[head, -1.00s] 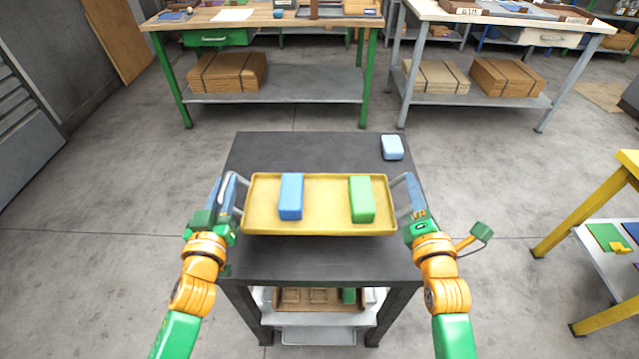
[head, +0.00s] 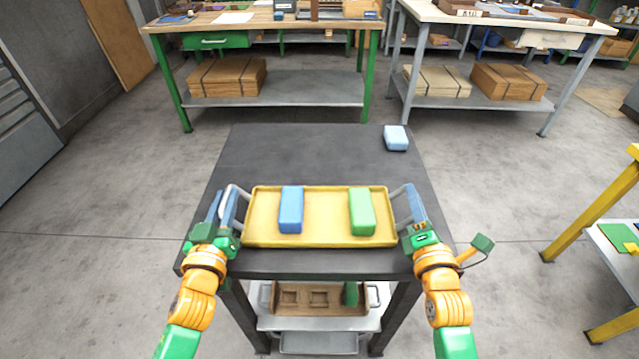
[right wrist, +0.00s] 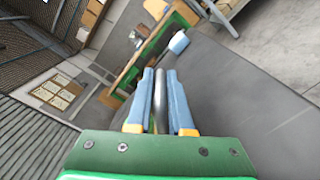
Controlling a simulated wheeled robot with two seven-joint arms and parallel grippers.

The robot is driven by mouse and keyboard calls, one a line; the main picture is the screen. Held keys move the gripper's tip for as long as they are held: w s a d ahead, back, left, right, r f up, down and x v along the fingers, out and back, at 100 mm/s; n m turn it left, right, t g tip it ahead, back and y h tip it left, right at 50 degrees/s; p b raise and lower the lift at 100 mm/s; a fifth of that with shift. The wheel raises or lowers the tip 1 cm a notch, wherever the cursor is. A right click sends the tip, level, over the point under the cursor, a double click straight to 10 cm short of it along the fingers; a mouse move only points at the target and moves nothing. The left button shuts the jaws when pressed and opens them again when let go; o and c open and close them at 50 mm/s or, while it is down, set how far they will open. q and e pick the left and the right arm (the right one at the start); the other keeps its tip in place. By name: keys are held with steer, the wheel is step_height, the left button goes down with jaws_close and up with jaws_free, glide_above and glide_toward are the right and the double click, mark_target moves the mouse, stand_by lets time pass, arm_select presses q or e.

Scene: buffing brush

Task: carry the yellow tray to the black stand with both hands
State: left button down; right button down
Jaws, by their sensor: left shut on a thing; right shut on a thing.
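The yellow tray (head: 325,216) looks level over the near half of the black stand's (head: 305,155) top. I cannot tell whether it touches the top. A blue block (head: 291,210) stands on its left part and a green block (head: 362,212) on its right part. My left gripper (head: 229,207) is shut on the tray's left handle. My right gripper (head: 410,205) is shut on the right handle; the right wrist view shows its blue fingers (right wrist: 160,85) on either side of the dark handle bar (right wrist: 157,100).
A light blue block (head: 396,138) lies at the stand's far right corner; the top's far left is bare. A brown tray (head: 290,297) sits on the lower shelf. A yellow-framed table (head: 600,205) stands to the right. Two workbenches are behind, with open floor between.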

arm_select(q)
steer(key=c, duration=0.8)
jaws_free()
steer(key=shift+w+r, duration=0.1)
steer(key=shift+r, duration=0.15)
arm_select(e)
steer(key=c, duration=0.8)
jaws_free()
steer(key=shift+a, duration=0.15)
arm_select(q)
steer(key=shift+o, duration=0.2)
steer(key=shift+r, duration=0.1)
arm_select(e)
steer(key=shift+r, duration=0.1)
arm_select(q)
steer(key=shift+s+f, duration=0.2)
steer(key=shift+s, duration=0.4)
steer(key=shift+s+f, duration=0.15)
steer(key=shift+s, duration=0.45)
arm_select(e)
steer(key=shift+w+f, duration=0.35)
steer(key=shift+w, duration=0.2)
arm_select(q)
steer(key=s, duration=0.5)
steer(key=shift+s, duration=0.3)
arm_select(e)
steer(key=shift+s+r, duration=0.15)
steer(key=shift+s, duration=0.3)
steer(key=s, duration=1.1)
steer(key=shift+s, duration=0.3)
